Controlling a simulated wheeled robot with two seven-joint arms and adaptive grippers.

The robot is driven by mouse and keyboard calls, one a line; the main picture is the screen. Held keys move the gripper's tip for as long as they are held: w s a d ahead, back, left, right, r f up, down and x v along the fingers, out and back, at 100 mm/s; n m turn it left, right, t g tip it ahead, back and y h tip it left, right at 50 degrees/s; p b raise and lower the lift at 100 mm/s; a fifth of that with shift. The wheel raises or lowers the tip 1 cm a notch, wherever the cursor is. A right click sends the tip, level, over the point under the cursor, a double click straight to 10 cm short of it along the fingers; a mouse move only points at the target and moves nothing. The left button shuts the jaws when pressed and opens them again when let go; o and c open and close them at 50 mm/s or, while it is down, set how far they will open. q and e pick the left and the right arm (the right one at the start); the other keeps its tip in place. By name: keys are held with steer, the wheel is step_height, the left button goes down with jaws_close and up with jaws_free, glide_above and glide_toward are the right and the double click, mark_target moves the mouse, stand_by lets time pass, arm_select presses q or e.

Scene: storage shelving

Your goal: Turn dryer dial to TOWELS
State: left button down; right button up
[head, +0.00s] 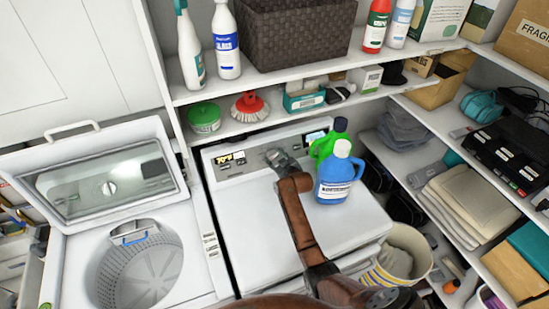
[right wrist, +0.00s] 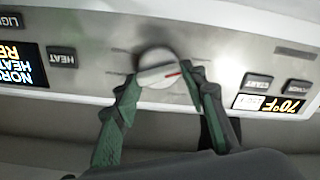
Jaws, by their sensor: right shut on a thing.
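The dryer (head: 255,235) is the white machine in the middle of the head view, with a grey control panel along its back edge. My right gripper (head: 275,158) reaches up to the panel and hides the dial in the head view. In the right wrist view the round grey-white dial (right wrist: 156,66) has a red pointer line and sits between the green-and-grey fingers of my right gripper (right wrist: 163,78), which are shut on it. That view shows the panel upside down. No TOWELS label is readable. My left gripper is not in view.
Blue (head: 337,180) and green (head: 323,150) detergent bottles stand on the dryer top, right of my arm. A washer (head: 75,270) with its lid open is at the left. A shelf (head: 275,122) with several items runs above the panel. HEAT (right wrist: 62,58) and other buttons flank the dial.

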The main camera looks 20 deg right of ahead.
steer(key=m+p, duration=0.3)
steer(key=m, duration=0.1)
steer(key=shift+r, duration=0.1)
steer(key=shift+d+m+h+p, duration=0.1)
steer(key=shift+m+h+p, duration=0.3)
steer(key=shift+m+p, duration=1.45)
steer(key=shift+m+b, duration=0.65)
steer(key=shift+m, duration=0.2)
steer(key=o, duration=1.2)
steer(key=shift+c, duration=0.2)
